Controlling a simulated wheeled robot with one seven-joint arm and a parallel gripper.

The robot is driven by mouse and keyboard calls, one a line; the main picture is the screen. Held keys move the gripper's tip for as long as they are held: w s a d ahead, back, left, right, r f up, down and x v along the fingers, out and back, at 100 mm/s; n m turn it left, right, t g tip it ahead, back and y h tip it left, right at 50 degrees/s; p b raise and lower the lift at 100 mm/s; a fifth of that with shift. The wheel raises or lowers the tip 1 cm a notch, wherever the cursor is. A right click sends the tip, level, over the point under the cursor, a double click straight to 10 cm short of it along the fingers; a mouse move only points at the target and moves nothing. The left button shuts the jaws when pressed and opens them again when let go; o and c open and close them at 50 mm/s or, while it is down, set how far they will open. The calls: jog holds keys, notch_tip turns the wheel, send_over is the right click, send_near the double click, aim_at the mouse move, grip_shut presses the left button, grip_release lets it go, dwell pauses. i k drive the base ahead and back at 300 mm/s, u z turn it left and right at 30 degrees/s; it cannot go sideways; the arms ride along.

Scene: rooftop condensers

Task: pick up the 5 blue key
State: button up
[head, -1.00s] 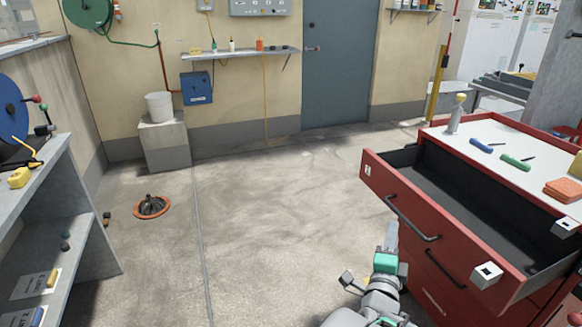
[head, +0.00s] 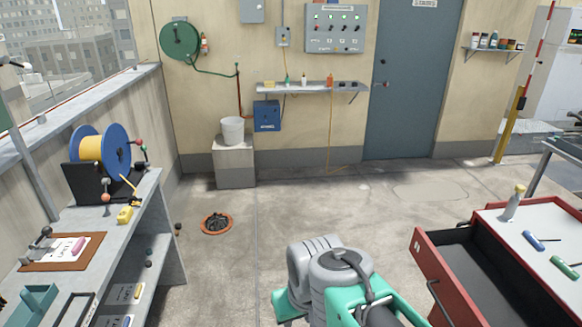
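A blue-handled tool with a thin dark shaft (head: 533,240) lies on the white top of the red tool chest at the right; it may be the blue key, but its marking is too small to read. A similar green-handled tool (head: 565,267) lies nearer on the same top. My arm shows at the bottom centre as grey and teal links, left of the chest. I cannot make out my gripper's fingers, so whether it holds anything is hidden.
The red chest's top drawer (head: 470,275) is pulled open and looks empty in its visible part. A pale bottle (head: 514,203) stands on the chest. A grey workbench (head: 150,185) with a cable spool (head: 100,150) is at left. An orange-rimmed floor drain (head: 217,223) lies mid-floor; floor beyond is clear.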

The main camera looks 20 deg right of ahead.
aim_at(536, 242)
jog(key=z, duration=1)
jog(key=i, duration=1.2)
jog(key=u, duration=0.75)
